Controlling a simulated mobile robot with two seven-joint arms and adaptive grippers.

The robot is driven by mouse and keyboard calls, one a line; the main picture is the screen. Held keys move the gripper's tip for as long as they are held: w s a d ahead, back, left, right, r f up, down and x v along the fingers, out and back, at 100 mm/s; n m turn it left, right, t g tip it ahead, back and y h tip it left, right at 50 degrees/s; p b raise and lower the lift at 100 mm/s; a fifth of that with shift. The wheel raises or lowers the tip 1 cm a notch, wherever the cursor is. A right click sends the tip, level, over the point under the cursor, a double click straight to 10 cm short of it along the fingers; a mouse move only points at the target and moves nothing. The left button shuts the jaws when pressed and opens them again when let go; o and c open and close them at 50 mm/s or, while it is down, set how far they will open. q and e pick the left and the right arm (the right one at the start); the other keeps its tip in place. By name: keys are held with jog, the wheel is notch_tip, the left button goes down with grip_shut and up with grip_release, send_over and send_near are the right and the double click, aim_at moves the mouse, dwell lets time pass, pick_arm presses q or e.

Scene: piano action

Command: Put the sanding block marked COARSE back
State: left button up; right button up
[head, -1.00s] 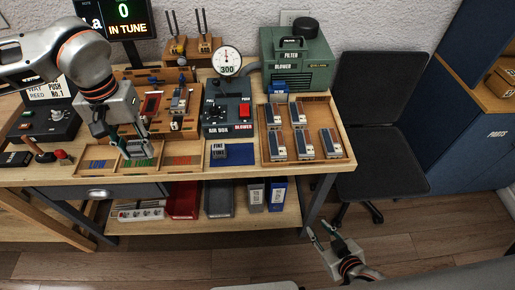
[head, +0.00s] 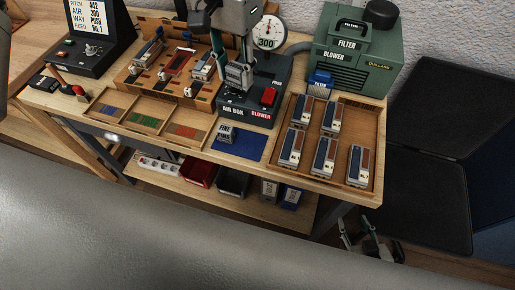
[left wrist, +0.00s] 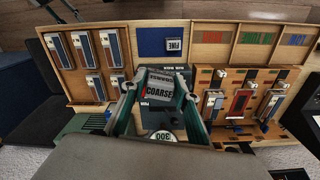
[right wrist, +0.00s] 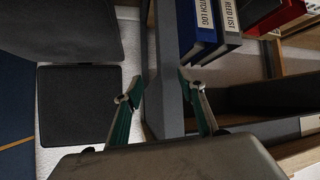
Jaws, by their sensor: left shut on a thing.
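The sanding block marked COARSE (left wrist: 159,93) is grey with a white label and sits between the fingers of my left gripper (left wrist: 155,78), which is shut on it. The block is hard to make out there. A blue mat (head: 249,147) lies on the bench's front edge, with the FINE block (head: 226,134) on its left part; its right part is bare. My right gripper (right wrist: 158,88) is open and empty, low beside the bench.
The air box (head: 247,115) stands just behind the mat. A wooden tray (head: 373,165) with several reed-like blocks is to its right, and a tray with blue, green and red strips (head: 149,122) to its left. A green filter blower (head: 355,50) stands behind.

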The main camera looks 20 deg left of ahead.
pick_arm(q)
jog(key=s+d+r+m+b, duration=0.1)
jog(key=s+d+m+b, duration=0.1)
jog(key=d, duration=0.2)
send_over(253, 146)
notch_tip(253, 146, down, 15)
jog(key=shift+r+b, duration=0.15)
jog(key=shift+b, duration=0.25)
jog(key=shift+f, duration=2.35)
pick_arm(e)
jog(key=shift+s+a+f, duration=0.1)
jog(key=shift+a+f, duration=0.15)
jog(key=shift+f, duration=0.65)
jog(key=shift+s+a+f, duration=0.1)
jog(key=shift+a+f, duration=0.1)
jog(key=shift+f, duration=0.7)
pick_arm(q)
jog(key=shift+f, duration=0.1)
pick_arm(e)
jog(key=shift+f, duration=0.1)
pick_arm(q)
jog(key=o, duration=1)
jog(key=shift+a+f, duration=0.1)
